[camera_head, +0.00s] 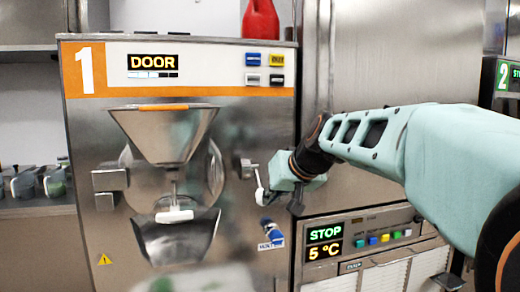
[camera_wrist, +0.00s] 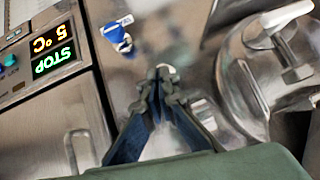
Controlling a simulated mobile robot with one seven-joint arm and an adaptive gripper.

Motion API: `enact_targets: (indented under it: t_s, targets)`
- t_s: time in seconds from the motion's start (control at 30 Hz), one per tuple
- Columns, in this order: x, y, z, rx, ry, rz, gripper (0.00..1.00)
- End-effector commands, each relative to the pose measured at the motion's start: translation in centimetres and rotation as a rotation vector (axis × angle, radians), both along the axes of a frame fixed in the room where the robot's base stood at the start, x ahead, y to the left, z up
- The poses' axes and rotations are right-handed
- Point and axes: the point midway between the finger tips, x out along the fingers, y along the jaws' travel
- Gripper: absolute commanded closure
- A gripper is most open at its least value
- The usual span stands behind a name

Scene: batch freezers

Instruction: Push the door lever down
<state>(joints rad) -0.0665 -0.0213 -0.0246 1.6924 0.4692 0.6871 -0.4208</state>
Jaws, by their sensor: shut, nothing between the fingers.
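Batch freezer 1 (camera_head: 180,80) stands at the left in the head view, with its display lit "DOOR". The door lever (camera_head: 258,178) is a thin metal rod on the latch at the right of the round door, hanging steeply with a pale end. My gripper (camera_head: 268,198) is beside the lever's lower end, in front of the freezer. In the wrist view my gripper (camera_wrist: 163,78) is shut, its fingertips together. A pale rounded bit shows just behind the tips, perhaps the lever's end; I cannot tell whether they touch. My arm comes in from the right.
A metal hopper (camera_head: 165,135) and a white-handled spout (camera_head: 174,215) are on the door's front. A blue-and-white fitting (camera_head: 270,233) sits below the lever. A lower panel (camera_head: 365,240) reads "STOP 5 °C". A red container (camera_head: 261,20) stands on top.

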Motion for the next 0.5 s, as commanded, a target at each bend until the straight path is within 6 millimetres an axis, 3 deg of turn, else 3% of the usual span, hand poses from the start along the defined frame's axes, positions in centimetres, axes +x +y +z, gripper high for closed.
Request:
enact_targets:
  t_s: [0.07,0.5]
  targets:
    - [0.4,0.1,-1.2,0.0,0.001,0.0,1.0]
    - [0.3,0.1,0.1,0.0,0.0,0.0,1.0]
